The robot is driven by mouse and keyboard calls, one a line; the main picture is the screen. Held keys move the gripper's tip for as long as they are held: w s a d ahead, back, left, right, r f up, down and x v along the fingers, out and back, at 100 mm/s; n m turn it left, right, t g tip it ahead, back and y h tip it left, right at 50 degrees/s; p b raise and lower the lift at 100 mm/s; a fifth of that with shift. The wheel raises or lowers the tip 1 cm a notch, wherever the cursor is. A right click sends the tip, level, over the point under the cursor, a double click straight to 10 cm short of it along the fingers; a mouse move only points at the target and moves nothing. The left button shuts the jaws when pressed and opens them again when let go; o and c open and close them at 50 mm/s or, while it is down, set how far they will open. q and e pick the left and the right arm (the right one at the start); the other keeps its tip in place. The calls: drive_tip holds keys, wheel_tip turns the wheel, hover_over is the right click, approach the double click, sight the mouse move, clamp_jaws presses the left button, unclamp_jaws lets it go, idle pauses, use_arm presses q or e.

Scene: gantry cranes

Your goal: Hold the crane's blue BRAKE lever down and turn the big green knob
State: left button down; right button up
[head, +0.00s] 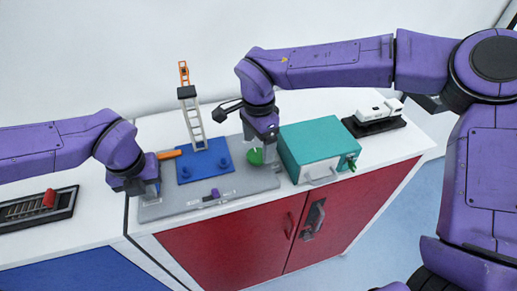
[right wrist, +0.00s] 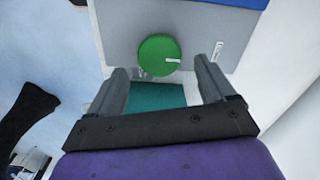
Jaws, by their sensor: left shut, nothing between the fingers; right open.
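The big green knob (head: 256,156) sits on the right part of the grey crane panel (head: 240,182). It shows as a green disc with a white mark in the right wrist view (right wrist: 158,55). My right gripper (head: 268,148) is open over it, partly hiding it in the head view; in the right wrist view its fingers (right wrist: 162,75) stand apart on either side, just short of the disc. My left gripper (head: 148,190) is shut and empty, low over the panel's left end. I cannot make out the blue BRAKE lever; the left gripper covers that spot.
A small crane tower (head: 192,118) stands on a blue plate (head: 207,165) with blue knobs. A teal box (head: 312,147) is close right of the green knob. A white model truck (head: 378,112) stands farther right.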

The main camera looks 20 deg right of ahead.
sight(257, 157)
drive_tip(key=shift+f, duration=1.4)
